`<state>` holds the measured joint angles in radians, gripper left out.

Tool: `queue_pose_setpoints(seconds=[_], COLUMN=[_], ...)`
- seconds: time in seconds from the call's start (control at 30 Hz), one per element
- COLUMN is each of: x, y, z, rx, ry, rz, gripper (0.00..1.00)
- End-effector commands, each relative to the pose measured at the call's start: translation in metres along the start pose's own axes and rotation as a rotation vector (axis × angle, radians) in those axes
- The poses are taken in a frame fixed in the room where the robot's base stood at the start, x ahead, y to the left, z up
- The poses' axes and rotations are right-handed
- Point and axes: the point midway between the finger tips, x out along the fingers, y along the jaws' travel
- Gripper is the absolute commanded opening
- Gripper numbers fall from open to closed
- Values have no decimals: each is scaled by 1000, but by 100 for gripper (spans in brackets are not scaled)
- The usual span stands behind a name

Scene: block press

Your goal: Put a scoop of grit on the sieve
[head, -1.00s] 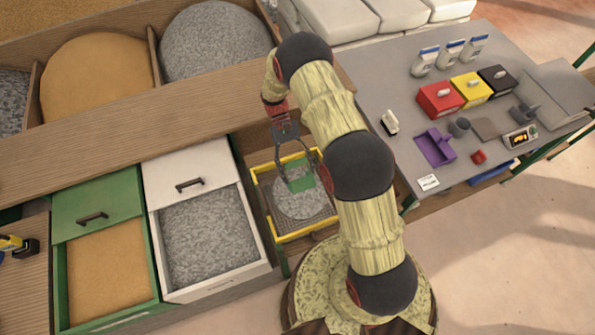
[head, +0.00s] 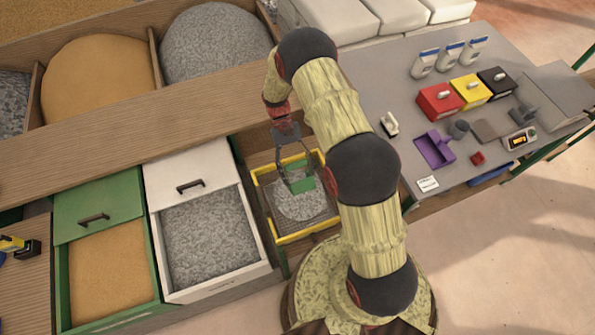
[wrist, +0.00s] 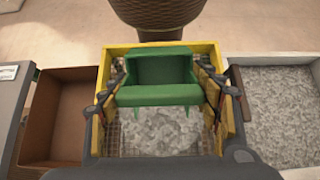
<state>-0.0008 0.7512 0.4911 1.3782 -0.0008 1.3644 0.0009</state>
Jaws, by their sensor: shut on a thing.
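My gripper (head: 295,178) is shut on a green scoop (head: 302,183) and holds it above the sieve. In the wrist view the green scoop (wrist: 158,78) sits between the two fingers, and the part of its inside that shows looks empty. The sieve (head: 283,238) is a yellow frame with a wire mesh, in the middle of the head view. A grey heap of grit (head: 300,207) lies on its mesh; it also shows below the scoop in the wrist view (wrist: 160,132).
A white-fronted bin of grey grit (head: 213,237) stands left of the sieve, and a green bin of tan sand (head: 108,275) beyond it. A grey worktop (head: 400,85) at the right holds coloured boxes, bottles and a purple tray (head: 435,150).

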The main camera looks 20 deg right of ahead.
Motion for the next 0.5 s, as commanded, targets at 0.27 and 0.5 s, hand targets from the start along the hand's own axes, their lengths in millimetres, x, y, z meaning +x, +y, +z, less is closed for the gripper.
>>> queue_pose_setpoints(seconds=[0.27,0.5], x=[-10,-16], y=[0,0], z=[13,19], rx=[0,1], ry=[215,388], rz=[0,0], gripper=[12,12])
